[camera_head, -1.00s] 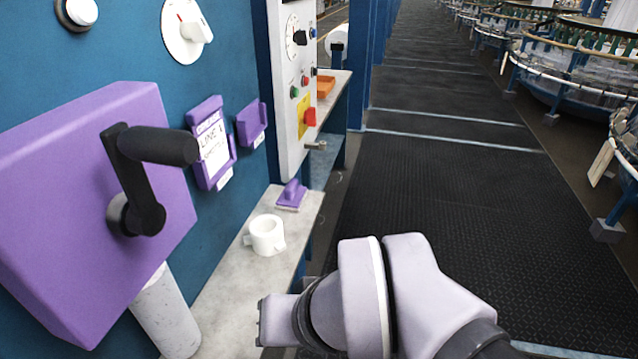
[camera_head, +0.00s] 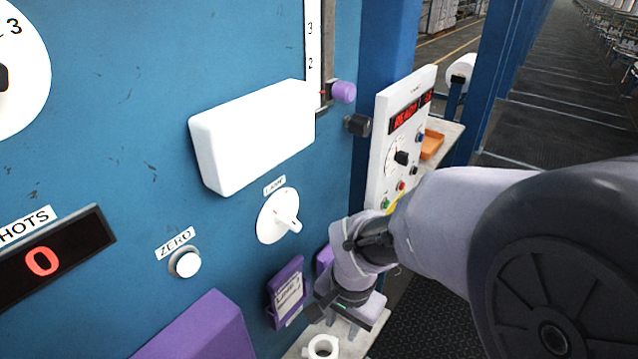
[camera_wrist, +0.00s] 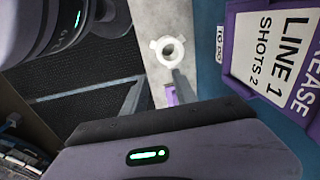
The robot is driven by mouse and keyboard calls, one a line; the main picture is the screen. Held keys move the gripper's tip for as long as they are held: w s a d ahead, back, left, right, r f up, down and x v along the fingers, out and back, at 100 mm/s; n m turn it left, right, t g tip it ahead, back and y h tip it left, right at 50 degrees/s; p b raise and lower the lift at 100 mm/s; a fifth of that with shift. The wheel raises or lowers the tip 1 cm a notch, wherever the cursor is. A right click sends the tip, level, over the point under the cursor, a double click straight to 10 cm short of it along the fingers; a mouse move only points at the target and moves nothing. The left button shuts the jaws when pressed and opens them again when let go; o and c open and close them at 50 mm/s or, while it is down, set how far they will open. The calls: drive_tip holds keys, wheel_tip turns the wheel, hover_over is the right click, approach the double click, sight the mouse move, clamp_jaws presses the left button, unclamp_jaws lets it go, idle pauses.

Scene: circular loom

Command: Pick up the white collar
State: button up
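The white collar (camera_head: 323,347), a short ring with small side lugs, stands on the pale shelf (camera_head: 378,326) at the bottom of the head view, partly cut by the frame edge. In the wrist view the collar (camera_wrist: 171,50) shows from above with its round hole, apart from the fingers. My gripper (camera_head: 345,315) is above and slightly beyond the collar in the head view. It also shows in the wrist view (camera_wrist: 158,88), its two grey fingers spread with nothing held between them.
A purple framed card (camera_head: 287,292) hangs on the blue wall beside the gripper; it is close in the wrist view (camera_wrist: 272,55). A purple item (camera_wrist: 171,96) lies on the shelf near one finger. A white control panel (camera_head: 400,135) stands beyond my arm. Dark floor lies right of the shelf.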

sight(333, 354)
drive_tip(key=shift+g, duration=0.4)
drive_tip(key=f, duration=0.5)
drive_tip(key=a+f, duration=0.1)
drive_tip(key=f, duration=1.1)
drive_tip(key=shift+w+a+f+p, duration=0.2)
drive_tip(key=shift+w+p, duration=0.15)
drive_tip(key=shift+w, duration=0.05)
drive_tip(key=shift+s+r, duration=0.1)
drive_tip(key=shift+s, duration=0.05)
drive_tip(key=shift+c, duration=0.6)
clamp_jaws()
